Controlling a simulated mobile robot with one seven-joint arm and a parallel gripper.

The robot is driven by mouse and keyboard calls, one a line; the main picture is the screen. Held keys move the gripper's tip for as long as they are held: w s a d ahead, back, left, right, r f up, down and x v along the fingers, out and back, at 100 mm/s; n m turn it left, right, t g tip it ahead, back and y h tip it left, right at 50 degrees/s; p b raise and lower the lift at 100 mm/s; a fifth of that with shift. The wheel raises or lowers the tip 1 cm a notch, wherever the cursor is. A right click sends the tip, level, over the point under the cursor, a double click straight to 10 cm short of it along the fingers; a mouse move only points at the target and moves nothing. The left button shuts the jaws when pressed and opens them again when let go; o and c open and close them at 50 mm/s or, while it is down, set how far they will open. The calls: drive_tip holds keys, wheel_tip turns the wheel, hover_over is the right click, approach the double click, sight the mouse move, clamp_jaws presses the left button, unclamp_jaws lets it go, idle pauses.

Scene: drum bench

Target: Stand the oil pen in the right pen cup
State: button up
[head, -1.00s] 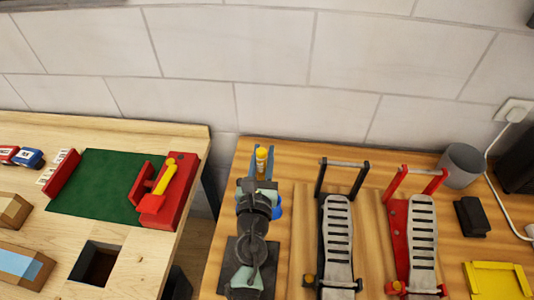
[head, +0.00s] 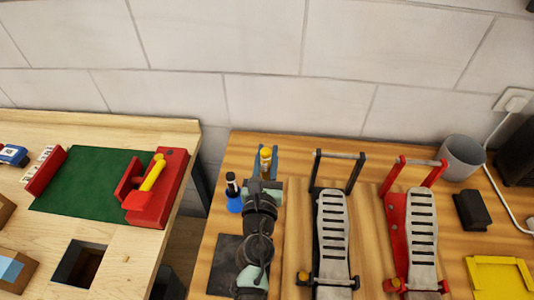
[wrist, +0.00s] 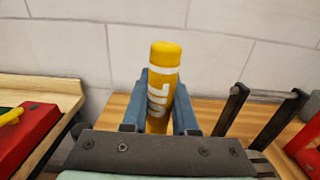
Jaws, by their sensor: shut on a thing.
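The oil pen (wrist: 160,90) is yellow with a white band and white lettering. It stands roughly upright between the blue fingers of my gripper (wrist: 162,95), which is shut on it. In the head view the pen's yellow top (head: 265,153) shows between the fingertips; its lower end is hidden. A grey cup (head: 462,160), the right-hand one, stands at the bench's back right, well right of my gripper and beyond the pedals.
A black-framed pedal (head: 333,235) and a red-framed pedal (head: 415,235) stand between my arm and the grey cup, their upright frames rising at the back. A black block (head: 472,210) and a yellow tray (head: 498,262) lie at the right. A white cable (head: 492,180) runs beyond the cup.

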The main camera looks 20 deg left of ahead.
drive_tip(key=shift+f+b, duration=3.3)
drive_tip(key=shift+f, duration=0.3)
drive_tip(key=o, duration=1)
drive_tip(key=shift+c, duration=0.2)
drive_tip(key=b+v, duration=0.1)
drive_tip(key=v, duration=1.2)
drive_tip(key=shift+w+r, duration=0.1)
drive_tip(key=shift+r, duration=0.05)
